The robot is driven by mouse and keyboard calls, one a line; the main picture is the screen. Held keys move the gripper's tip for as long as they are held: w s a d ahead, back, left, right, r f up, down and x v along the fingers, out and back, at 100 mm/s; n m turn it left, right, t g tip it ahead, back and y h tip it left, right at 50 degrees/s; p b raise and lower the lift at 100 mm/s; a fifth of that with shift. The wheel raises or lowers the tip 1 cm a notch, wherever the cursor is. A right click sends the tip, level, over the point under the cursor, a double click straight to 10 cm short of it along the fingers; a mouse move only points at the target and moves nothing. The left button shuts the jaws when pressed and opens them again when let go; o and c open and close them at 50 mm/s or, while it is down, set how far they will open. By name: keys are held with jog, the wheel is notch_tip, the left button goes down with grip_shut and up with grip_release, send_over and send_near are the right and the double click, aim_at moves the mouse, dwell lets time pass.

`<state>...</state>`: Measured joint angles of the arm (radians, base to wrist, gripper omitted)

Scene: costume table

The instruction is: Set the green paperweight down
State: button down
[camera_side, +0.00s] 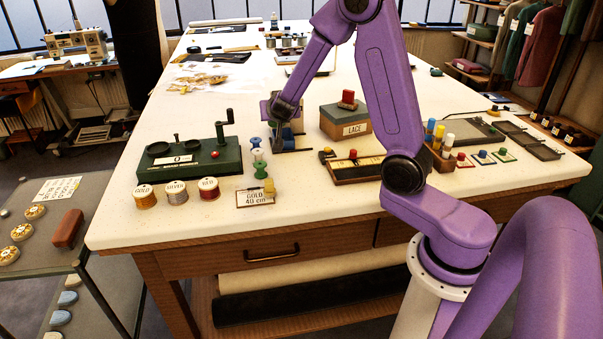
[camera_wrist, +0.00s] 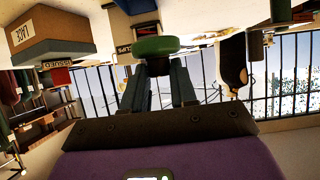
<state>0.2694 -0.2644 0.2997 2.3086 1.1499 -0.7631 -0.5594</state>
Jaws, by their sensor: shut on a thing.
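In the wrist view, a round green piece, which looks like the green paperweight (camera_wrist: 155,46), is between the tips of my two dark fingers. My gripper (camera_wrist: 158,70) is shut on it. The view is upside down, so what the paperweight hangs over is unclear. In the side view, my gripper (camera_side: 284,108) is over the middle of the white table (camera_side: 205,222), left of the LACE box (camera_side: 345,124). The paperweight cannot be made out there, and the wrist seems to hide it.
A dark green device (camera_side: 190,160) with a crank stands left of my gripper. Small spools (camera_side: 258,156) stand in front, near the GOLD 40 cm card (camera_side: 255,198). A shallow tray (camera_side: 356,170) and a holder of coloured pegs (camera_side: 438,155) lie right. Bare tabletop shows at the front.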

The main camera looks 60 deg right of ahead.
jog(key=s+a+f+m+g+h, duration=0.3)
jog(key=s+m+g, duration=0.3)
jog(key=s, duration=0.3)
jog(key=shift+s+a+f, duration=0.1)
jog(key=shift+s+f, duration=0.05)
jog(key=shift+f, duration=1.9)
jog(key=shift+s+f, duration=0.1)
jog(key=shift+f, duration=1.95)
jog(key=c, duration=0.9)
grip_release()
jog(key=shift+f, duration=0.15)
